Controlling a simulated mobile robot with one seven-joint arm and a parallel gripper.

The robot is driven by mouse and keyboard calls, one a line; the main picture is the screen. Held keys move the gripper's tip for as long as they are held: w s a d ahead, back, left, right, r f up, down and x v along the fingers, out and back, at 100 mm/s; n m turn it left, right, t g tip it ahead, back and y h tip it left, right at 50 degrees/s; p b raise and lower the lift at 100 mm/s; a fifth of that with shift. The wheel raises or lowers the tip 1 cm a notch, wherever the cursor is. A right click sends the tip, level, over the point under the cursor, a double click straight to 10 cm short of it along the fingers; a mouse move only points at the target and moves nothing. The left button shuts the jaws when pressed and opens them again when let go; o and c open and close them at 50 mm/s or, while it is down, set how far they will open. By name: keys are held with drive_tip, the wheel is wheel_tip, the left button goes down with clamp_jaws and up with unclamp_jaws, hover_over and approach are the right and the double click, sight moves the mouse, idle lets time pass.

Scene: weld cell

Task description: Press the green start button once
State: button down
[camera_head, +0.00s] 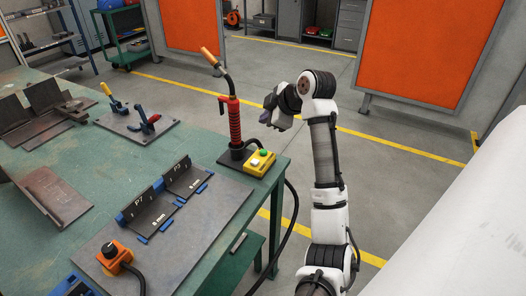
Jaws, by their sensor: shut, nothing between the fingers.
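The green start button (264,152) sits on top of a small yellow control box (259,163), with another, pale button beside it nearer the front. The box lies at the right corner of the green worktable (222,148). My gripper (267,103) is at the end of my white and black arm, in the air above and beyond the box, near the table's right edge. It is small and dark in this view. Its fingers look closed, with nothing seen between them, and it is apart from the button.
A red-handled welding torch (234,120) stands upright in a holder just left of the box, close to my gripper. A dark cable hangs off the table's right edge. An orange knob box (114,256) is at the front.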

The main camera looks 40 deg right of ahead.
sight(266, 153)
drive_tip(key=shift+f+b, duration=2.8)
drive_tip(key=shift+f, duration=1.55)
drive_tip(key=shift+f, duration=0.4)
drive_tip(key=shift+f+b, duration=0.4)
drive_tip(key=shift+f, duration=0.05)
drive_tip(key=shift+r, duration=0.1)
drive_tip(key=shift+r+p, duration=0.65)
drive_tip(key=shift+r, duration=0.1)
drive_tip(key=shift+r+p, duration=1.85)
drive_tip(key=shift+r, duration=0.75)
drive_tip(key=shift+f, duration=0.1)
